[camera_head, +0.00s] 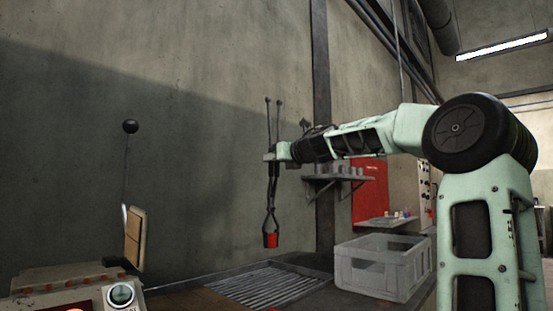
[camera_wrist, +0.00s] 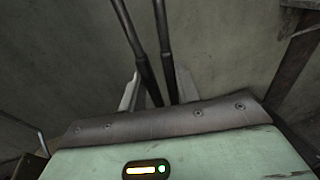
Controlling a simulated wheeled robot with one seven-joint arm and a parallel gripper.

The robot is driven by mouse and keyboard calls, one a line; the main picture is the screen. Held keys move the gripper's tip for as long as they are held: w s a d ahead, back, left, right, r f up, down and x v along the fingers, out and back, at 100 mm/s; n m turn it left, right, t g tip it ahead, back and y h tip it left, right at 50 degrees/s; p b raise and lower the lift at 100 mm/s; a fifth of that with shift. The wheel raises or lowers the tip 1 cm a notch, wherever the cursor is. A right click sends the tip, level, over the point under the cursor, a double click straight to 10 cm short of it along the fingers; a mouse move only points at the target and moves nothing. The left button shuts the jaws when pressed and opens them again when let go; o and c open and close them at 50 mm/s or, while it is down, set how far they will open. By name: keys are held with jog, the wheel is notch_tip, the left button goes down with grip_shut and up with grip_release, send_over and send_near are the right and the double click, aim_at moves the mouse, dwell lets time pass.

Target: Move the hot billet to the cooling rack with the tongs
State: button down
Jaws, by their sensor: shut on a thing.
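My gripper (camera_head: 270,155) is shut on the dark tongs (camera_head: 272,188), which hang upright with their two handles pointing up. The tongs' lower jaws close around the red-orange billet (camera_head: 271,241), which hangs in the air. The cooling rack (camera_head: 262,286), a dark slatted grate, lies below the billet, and its bars look bare. In the wrist view, the two tong handles (camera_wrist: 148,62) rise between my gripper's pale fingers (camera_wrist: 158,90); the billet and rack are not visible there.
A grey crate (camera_head: 384,270) stands right of the rack. A wall shelf (camera_head: 345,181) with small items is behind my arm. A machine with a round gauge (camera_head: 121,294) and a ball-topped lever (camera_head: 130,127) stands at the left. The space left of the tongs is clear.

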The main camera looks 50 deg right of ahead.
notch_tip(320, 180, down, 9)
jog(key=b, duration=0.7)
jog(key=shift+r, duration=0.2)
dwell(0.4)
jog(key=shift+f+b, duration=0.8)
jog(key=shift+b, duration=0.25)
dwell(0.6)
jog(key=c, duration=1.4)
grip_release()
jog(key=o, duration=0.4)
jog(key=shift+c, duration=0.2)
jog(key=shift+r, duration=0.1)
notch_tip(320, 180, up, 8)
jog(key=p, duration=0.8)
dwell(0.6)
jog(key=shift+r, duration=0.1)
jog(key=shift+c, duration=0.5)
